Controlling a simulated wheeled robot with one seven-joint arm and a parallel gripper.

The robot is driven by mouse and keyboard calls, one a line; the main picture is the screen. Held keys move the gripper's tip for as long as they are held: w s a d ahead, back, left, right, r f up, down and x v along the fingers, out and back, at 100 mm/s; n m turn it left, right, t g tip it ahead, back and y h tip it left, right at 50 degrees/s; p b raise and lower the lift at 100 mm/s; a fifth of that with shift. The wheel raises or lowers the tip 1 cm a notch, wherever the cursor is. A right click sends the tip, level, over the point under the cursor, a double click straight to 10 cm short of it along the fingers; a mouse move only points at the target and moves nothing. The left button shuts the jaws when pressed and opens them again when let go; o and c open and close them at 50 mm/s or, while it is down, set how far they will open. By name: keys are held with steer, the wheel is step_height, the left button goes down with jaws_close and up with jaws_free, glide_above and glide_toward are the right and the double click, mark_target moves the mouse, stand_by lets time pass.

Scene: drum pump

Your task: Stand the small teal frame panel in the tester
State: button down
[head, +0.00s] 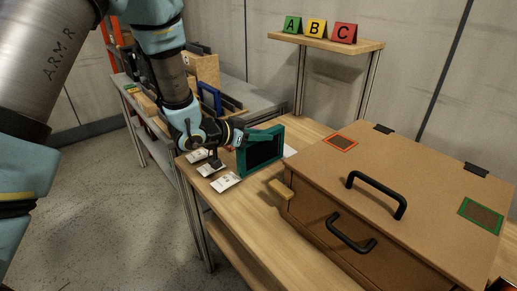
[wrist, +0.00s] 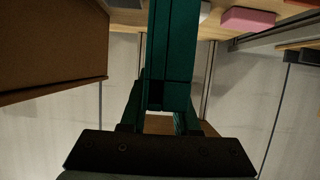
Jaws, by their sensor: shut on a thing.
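The small teal frame panel (head: 262,152) is upright above or on the wooden table, with a dark inner face. I cannot tell if its lower edge touches the tabletop. My gripper (head: 240,136) is shut on its left side edge. In the wrist view the panel (wrist: 173,55) shows edge-on between the fingers of my gripper (wrist: 160,118). A large brown box (head: 420,185) with black handles stands right of the panel; I cannot tell if it is the tester. Its lid is shut.
White cards (head: 225,182) lie on the table near the panel. A small wooden block (head: 280,190) sits by the box's left side. A blue frame (head: 209,98) stands on the back bench. A shelf (head: 325,42) holds A, B and C signs. Floor at left is clear.

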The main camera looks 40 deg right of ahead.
mark_target(260, 149)
steer(key=shift+f+p, duration=0.4)
steer(key=shift+f, duration=1.8)
steer(key=shift+f, duration=0.1)
steer(key=shift+f, duration=0.15)
steer(key=c, duration=0.6)
jaws_free()
steer(key=shift+c, duration=0.2)
